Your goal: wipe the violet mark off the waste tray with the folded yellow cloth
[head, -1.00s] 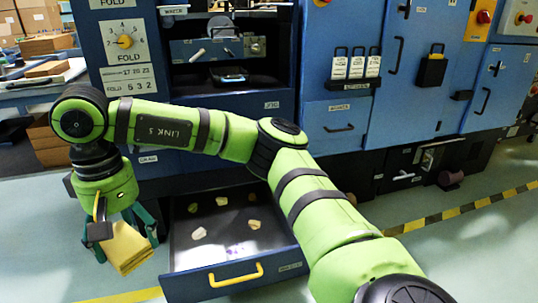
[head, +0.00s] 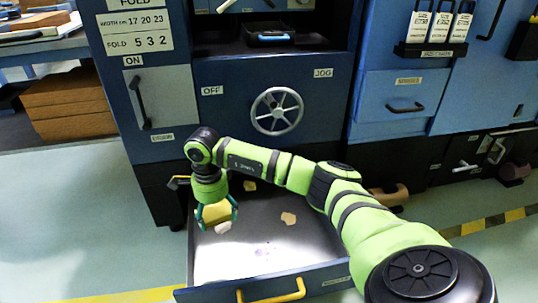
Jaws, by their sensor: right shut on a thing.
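The waste tray (head: 225,266) is a pulled-out drawer with a dark inside and a yellow front handle. A faint violet mark (head: 263,249) is on its floor, toward the front. My right gripper (head: 216,218) points down over the left part of the tray, shut on the folded yellow cloth (head: 214,211). The fingers partly hide the cloth. The cloth is left of and behind the mark; I cannot tell whether it touches the tray floor. My left gripper is out of view.
Pale scraps lie in the tray: one (head: 223,227) by the gripper, one (head: 288,218) to the right, one (head: 249,186) at the back. The blue cabinet with a handwheel (head: 277,111) rises behind. A brown roll (head: 390,195) lies right of the tray.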

